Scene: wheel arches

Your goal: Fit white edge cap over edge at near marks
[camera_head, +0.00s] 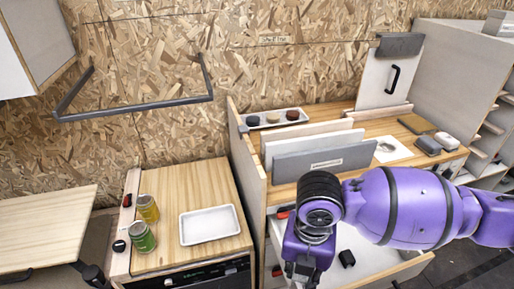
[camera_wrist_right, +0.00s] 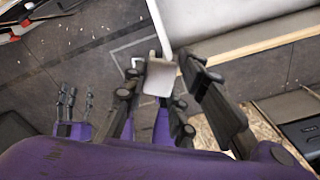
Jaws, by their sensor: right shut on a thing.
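In the right wrist view, my right gripper (camera_wrist_right: 158,88) is shut on a small white piece, which looks like the white edge cap (camera_wrist_right: 159,78). A thin white strip (camera_wrist_right: 160,30) runs up from behind it; I cannot tell whether they touch. In the head view, my right wrist hides the fingers and cap, above the open white drawer (camera_head: 355,241). No near marks can be made out. Dark fingers on a purple base at the left of the wrist view look like my left gripper (camera_wrist_right: 72,103); its opening is unclear.
A wooden bench with grey and pale upright panels (camera_head: 325,160) stands behind my right wrist. A low cabinet at left holds a white tray (camera_head: 209,225) and two jars (camera_head: 142,237). A dark rail (camera_head: 135,110) is on the wall. Dark floor (camera_wrist_right: 100,45) shows below.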

